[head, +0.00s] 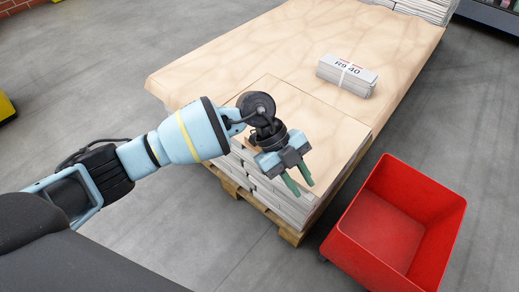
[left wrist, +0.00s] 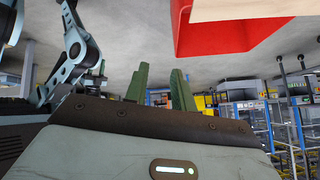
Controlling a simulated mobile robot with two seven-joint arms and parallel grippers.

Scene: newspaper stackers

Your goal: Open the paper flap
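A stack of newspapers on a wooden pallet is covered with tan paper (head: 255,45) in the head view. A seam sets off a near section of the paper, the flap (head: 335,122), which lies flat on top of the stack. My left gripper (head: 298,178) is over the near edge of the stack, its green fingers pointing down past the edge. The fingers are apart with nothing between them. In the left wrist view the same fingers (left wrist: 160,88) stand apart and empty. Whether they touch the paper cannot be told. My right gripper is not seen.
A strapped newspaper bundle (head: 347,76) lies on the paper toward the right. A red bin (head: 392,215) stands on the floor right of the pallet (head: 288,232); the bin also shows in the left wrist view (left wrist: 215,38).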

